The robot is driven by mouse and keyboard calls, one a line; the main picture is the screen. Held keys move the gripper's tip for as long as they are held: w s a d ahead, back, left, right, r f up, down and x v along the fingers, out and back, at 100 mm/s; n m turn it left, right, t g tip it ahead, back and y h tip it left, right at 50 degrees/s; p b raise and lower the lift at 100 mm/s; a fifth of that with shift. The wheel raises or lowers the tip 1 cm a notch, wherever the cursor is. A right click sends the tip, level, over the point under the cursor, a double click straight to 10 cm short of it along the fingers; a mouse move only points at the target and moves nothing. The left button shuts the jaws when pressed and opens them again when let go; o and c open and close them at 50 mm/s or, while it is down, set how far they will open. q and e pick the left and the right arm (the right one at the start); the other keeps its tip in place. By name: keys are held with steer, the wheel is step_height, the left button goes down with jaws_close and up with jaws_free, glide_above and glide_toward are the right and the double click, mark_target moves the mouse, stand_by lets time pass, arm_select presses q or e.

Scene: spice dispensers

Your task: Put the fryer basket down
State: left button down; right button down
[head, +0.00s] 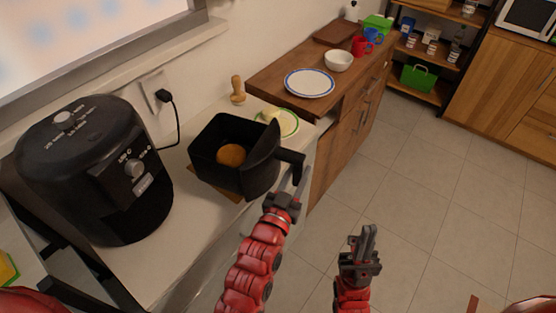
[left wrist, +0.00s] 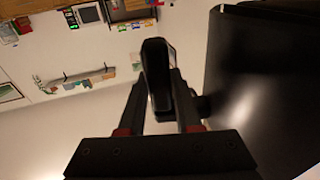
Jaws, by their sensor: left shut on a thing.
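The black fryer basket (head: 213,165) is upright over a brown wooden board (head: 234,196) on the white counter, with a round golden-brown item (head: 232,155) inside. I cannot tell whether its bottom touches the board. My left gripper (head: 296,180) is shut on the basket's handle (head: 291,157). In the left wrist view the handle (left wrist: 156,70) stands between my left fingers (left wrist: 158,105), and the basket's dark wall (left wrist: 265,85) fills the right side. My right gripper (head: 363,236) is over the floor, away from the basket, apparently empty; its finger gap is unclear.
The black air fryer (head: 90,165) stands left of the basket. A green-rimmed plate (head: 289,124) and a wooden pestle-like object (head: 237,90) are behind it. A wooden cabinet farther back holds a blue-rimmed plate (head: 309,83) and a white bowl (head: 338,61). The tiled floor at right is clear.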

arm_select(q)
steer(key=w+a, duration=0.1)
steer(key=w, duration=0.1)
steer(key=w+a+p, duration=0.1)
steer(key=w+a, duration=0.2)
steer(key=w, duration=0.1)
steer(key=shift+w+a+f+p, duration=0.15)
steer(key=shift+w+f+p, duration=0.2)
steer(key=shift+w+p, duration=0.05)
step_height(320, 180, down, 3)
steer(key=shift+s+f+p, duration=0.1)
steer(key=shift+f+p, duration=0.05)
steer(key=shift+p, duration=0.45)
steer(key=c, duration=0.6)
jaws_free()
steer(key=shift+f, duration=0.1)
steer(key=shift+s, duration=0.1)
